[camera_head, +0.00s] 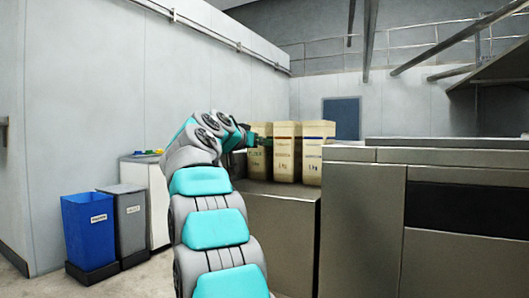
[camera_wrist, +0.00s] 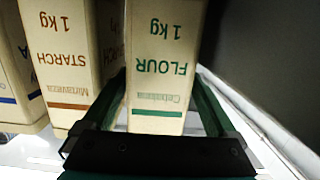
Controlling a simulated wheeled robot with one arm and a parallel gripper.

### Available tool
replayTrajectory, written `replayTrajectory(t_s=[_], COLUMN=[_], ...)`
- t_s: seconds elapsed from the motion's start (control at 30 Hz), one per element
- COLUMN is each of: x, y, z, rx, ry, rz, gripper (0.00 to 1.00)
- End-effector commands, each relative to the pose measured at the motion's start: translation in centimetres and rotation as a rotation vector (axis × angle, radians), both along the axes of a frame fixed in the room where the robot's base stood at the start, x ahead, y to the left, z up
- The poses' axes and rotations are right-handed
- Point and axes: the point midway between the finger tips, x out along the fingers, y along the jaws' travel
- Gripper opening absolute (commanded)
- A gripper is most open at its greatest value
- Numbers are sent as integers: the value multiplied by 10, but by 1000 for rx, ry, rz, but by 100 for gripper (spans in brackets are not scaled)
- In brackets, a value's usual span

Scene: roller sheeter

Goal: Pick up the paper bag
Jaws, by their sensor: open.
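Three paper bags stand upright side by side on a metal counter. The flour bag (camera_head: 258,165), with a green stripe, is the left one in the head view and partly hidden by my gripper. In the wrist view, upside down, the flour bag (camera_wrist: 163,62) lies between the jaws of my open gripper (camera_wrist: 160,78). One finger shows on each side of it; whether either touches it I cannot tell. The starch bag (camera_wrist: 62,60), with a brown-orange stripe, is just left of the left finger. A blue-striped bag (camera_wrist: 14,75) is at the far left edge.
The bags stand close together on the low metal counter (camera_head: 282,225). A taller steel cabinet (camera_head: 362,225) is to their right. A dark surface (camera_wrist: 270,60) is right of the flour bag in the wrist view. Blue (camera_head: 88,230) and grey (camera_head: 131,222) bins stand left.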

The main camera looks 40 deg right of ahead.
Motion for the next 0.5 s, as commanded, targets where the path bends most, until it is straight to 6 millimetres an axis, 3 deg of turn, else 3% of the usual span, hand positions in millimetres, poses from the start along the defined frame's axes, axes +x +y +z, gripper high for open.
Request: replayTrajectory(t_s=[0.17,0.4,0.5], x=[8,8,8], y=[-22,-24,-24], z=[-2,-4,-4], rx=[2,1,1], ry=[0,0,0], rz=[-3,-3,-3], gripper=[92,92,81])
